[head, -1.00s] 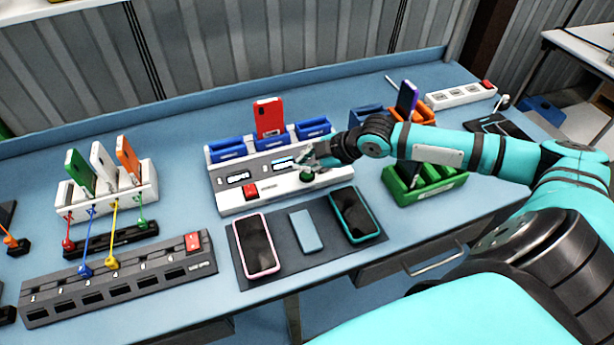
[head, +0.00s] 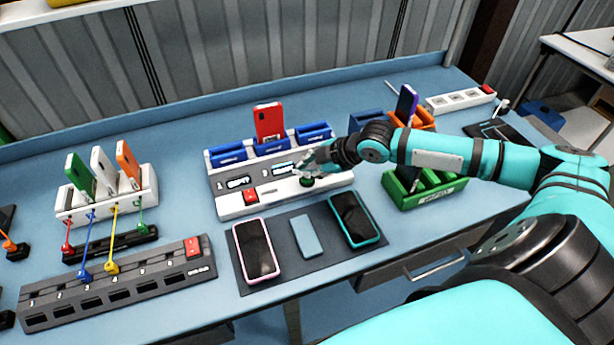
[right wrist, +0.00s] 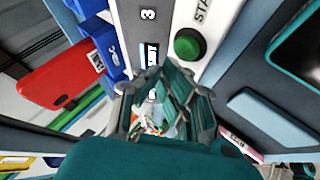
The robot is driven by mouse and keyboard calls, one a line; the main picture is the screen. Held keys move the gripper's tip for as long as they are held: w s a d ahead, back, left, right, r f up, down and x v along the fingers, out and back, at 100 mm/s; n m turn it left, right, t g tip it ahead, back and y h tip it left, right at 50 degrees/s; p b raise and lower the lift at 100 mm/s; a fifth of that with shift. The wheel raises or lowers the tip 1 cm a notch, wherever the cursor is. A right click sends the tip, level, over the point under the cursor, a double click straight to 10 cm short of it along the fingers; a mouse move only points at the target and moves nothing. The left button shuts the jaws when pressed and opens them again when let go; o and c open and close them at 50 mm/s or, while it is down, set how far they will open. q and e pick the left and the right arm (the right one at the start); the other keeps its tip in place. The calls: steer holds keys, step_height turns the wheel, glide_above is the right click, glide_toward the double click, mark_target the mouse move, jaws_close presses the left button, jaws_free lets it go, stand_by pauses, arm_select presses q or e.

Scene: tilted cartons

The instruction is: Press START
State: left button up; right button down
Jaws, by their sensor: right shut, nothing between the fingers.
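The white charging dock (head: 232,204) stands in the middle of the bench, with a green round button (head: 307,182) and a red switch (head: 250,196) on its front ledge. In the right wrist view the green button (right wrist: 187,45) sits beside the lettering "STA", which is cut off by the frame edge. My right gripper (head: 303,168) is shut and empty, just above and behind the button in the head view. In the wrist view its fingertips (right wrist: 174,72) lie below the button in the picture; I cannot tell whether they touch the dock. My left gripper is not in view.
A red phone (head: 269,122) stands in the dock's blue slots. In front lies a dark mat (head: 285,262) with several phones. A green holder (head: 425,190) stands right of the dock. A grey numbered strip (head: 110,290) and a white rack (head: 148,200) are at left.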

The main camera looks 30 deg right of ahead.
mark_target(306, 180)
stand_by(0.4)
steer(key=shift+f, duration=0.4)
steer(key=shift+f, duration=0.55)
stand_by(0.8)
steer(key=shift+r, duration=0.1)
steer(key=shift+r+p, duration=0.85)
steer(key=shift+p, duration=0.05)
step_height(306, 180, up, 5)
steer(key=p, duration=0.5)
steer(key=shift+r, duration=0.1)
